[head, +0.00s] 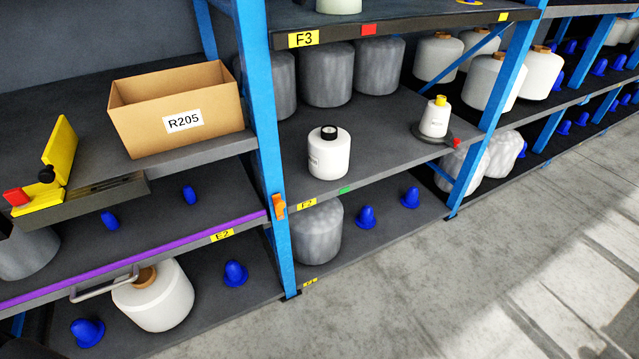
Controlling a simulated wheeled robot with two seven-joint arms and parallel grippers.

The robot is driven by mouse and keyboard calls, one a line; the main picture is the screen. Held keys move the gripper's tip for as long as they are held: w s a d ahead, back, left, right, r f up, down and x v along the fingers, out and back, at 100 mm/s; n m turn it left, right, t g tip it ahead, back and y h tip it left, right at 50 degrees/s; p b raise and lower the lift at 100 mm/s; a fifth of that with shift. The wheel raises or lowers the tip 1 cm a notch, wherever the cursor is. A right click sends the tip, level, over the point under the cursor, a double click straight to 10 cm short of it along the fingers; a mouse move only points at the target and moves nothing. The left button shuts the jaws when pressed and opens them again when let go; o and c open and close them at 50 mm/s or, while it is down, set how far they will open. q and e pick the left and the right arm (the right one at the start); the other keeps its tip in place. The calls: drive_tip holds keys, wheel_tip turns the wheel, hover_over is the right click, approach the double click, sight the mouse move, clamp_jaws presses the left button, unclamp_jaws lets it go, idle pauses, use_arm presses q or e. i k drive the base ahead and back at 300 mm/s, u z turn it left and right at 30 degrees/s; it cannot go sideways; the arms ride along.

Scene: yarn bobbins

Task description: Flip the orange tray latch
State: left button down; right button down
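The orange latch (279,207) sits on the blue upright post (268,130), at the right end of the tray (150,236) with the purple front edge. It looks roughly upright, with its top tilted slightly. A grey bar handle (104,283) sticks out at the tray's front, left of the latch. The tray's label reads E2. Neither of my grippers shows in the head view, so nothing is seen touching the latch.
A cardboard box (176,110) marked R205 stands on the shelf above the tray. A yellow device (58,155) is at the left. A white bobbin (155,295) sits below the tray. A white bottle (329,153) stands right of the post. The floor (480,270) in front is clear.

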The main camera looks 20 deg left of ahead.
sight(278, 205)
drive_tip(key=u, duration=0.45)
drive_tip(key=i, duration=1.1)
drive_tip(key=u, duration=0.85)
